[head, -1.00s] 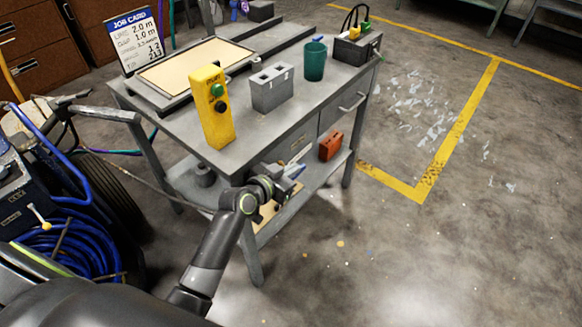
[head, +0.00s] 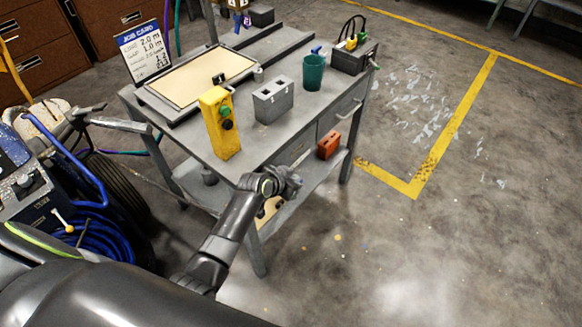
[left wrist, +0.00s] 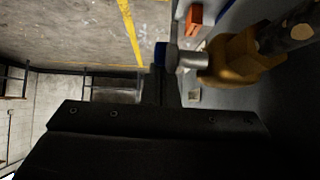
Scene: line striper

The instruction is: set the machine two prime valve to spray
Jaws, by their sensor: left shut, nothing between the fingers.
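My left gripper (head: 292,184) is in front of the cart's near side, below the tabletop, and it is shut and empty. In the left wrist view its dark fingers (left wrist: 160,85) point towards a brass-coloured fitting (left wrist: 235,60) with a silver stem and a blue end (left wrist: 166,55). The fingertips overlap the blue end there; I cannot tell whether they touch. A wheeled machine (head: 35,195) at the left has a pale lever with a yellow tip (head: 69,229). I cannot tell which part is the machine two prime valve or read its setting. My right gripper is out of view.
The grey cart (head: 190,140) carries a yellow button box (head: 219,125), a grey block (head: 273,101), a green cup (head: 314,73) and a job card (head: 142,50). The floor at the right is clear.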

